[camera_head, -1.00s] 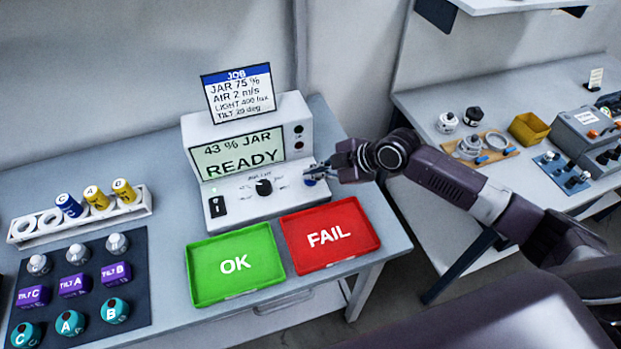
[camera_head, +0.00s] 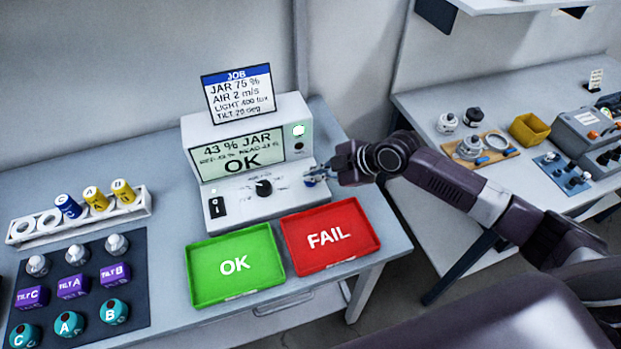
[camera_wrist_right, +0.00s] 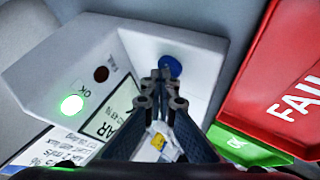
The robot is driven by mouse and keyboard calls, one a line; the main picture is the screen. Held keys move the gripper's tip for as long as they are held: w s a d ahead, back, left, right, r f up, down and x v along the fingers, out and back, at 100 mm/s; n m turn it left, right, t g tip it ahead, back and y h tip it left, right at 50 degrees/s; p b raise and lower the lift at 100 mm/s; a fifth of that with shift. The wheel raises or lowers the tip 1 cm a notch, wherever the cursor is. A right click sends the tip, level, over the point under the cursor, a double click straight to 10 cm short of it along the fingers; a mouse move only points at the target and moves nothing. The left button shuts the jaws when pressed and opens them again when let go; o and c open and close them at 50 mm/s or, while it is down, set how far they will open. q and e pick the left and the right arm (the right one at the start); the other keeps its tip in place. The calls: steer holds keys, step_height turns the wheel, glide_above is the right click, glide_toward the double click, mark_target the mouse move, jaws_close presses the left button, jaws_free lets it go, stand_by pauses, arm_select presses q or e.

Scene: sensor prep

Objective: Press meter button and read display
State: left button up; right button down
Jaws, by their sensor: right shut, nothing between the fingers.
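The white meter (camera_head: 250,187) stands on the left bench with its switch, knob and a lit screen. Its display (camera_head: 240,155) reads "43 % JAR", a small line I cannot read surely, and a large "OK". The OK lamp (camera_head: 299,130) glows; it shows green in the wrist view (camera_wrist_right: 72,105), where the lamp marked FAIL (camera_wrist_right: 101,74) is dark. The blue button (camera_wrist_right: 170,66) is at the tips of my right gripper (camera_wrist_right: 165,75), which is shut and empty. In the head view my right gripper (camera_head: 326,173) is at the panel's right end. Whether it touches the button is unclear.
A JOB card (camera_head: 238,92) stands above the meter. A green OK tray (camera_head: 235,264) and a red FAIL tray (camera_head: 331,236) lie in front, empty. A rack (camera_head: 80,221) of cylinders and a dark mat (camera_head: 135,288) with several sensors are at left.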

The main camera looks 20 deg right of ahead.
steer(key=shift+r+p, duration=0.45)
steer(key=shift+r, duration=0.3)
step_height(320, 180, up, 5)
steer(key=p, duration=0.4)
stand_by(0.6)
